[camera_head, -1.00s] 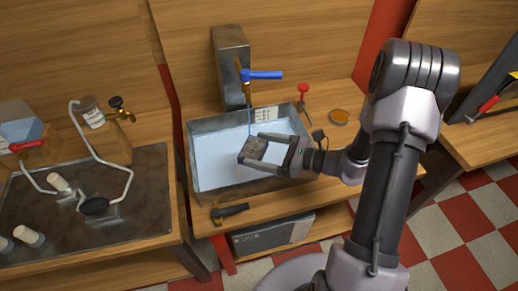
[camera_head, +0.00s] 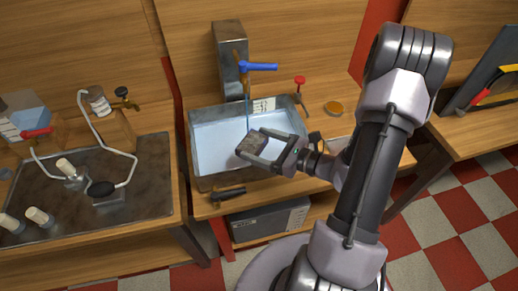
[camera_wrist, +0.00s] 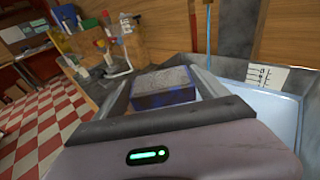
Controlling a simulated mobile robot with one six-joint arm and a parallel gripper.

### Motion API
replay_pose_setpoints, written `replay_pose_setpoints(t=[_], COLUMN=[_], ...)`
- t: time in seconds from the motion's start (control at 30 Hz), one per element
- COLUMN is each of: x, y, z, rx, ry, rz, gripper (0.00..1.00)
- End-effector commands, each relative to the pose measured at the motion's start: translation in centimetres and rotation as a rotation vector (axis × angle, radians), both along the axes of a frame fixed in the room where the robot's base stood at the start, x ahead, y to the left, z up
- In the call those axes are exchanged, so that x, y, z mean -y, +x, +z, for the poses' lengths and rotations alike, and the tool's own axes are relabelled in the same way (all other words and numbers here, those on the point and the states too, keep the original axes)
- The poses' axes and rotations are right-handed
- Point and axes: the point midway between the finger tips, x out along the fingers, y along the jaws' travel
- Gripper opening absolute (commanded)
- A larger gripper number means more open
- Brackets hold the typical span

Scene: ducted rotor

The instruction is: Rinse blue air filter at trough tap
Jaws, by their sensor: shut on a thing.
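My gripper (camera_head: 273,151) is shut on the blue air filter (camera_head: 253,145), a small block whose top looks grey and dirty. In the wrist view the filter (camera_wrist: 163,88) sits between the two fingers and shows blue on its side. I hold it over the front part of the trough (camera_head: 203,150), which has a pale blue inside. The tap (camera_head: 258,67) with a blue lever stands at the trough's back. A thin blue stream (camera_head: 247,112) hangs below its spout, behind the filter. I cannot tell whether the water touches the filter.
A red-handled valve (camera_head: 299,84) and an orange dish (camera_head: 333,108) are to the right. A dark-topped bench (camera_head: 150,160) with bent tubing and several white cylinders stands left.

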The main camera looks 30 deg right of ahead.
Motion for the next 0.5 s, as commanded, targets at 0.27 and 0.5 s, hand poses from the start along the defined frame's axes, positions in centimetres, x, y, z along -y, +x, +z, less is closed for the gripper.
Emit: replay_pose_setpoints(t=[0.27,0.5], x=[0.7,1.3], y=[3.8,7.0], z=[-0.8,-1.5], rx=[0.001,0.001], ry=[0.0,0.0], rz=[0.002,0.002], gripper=[0.41,0.41])
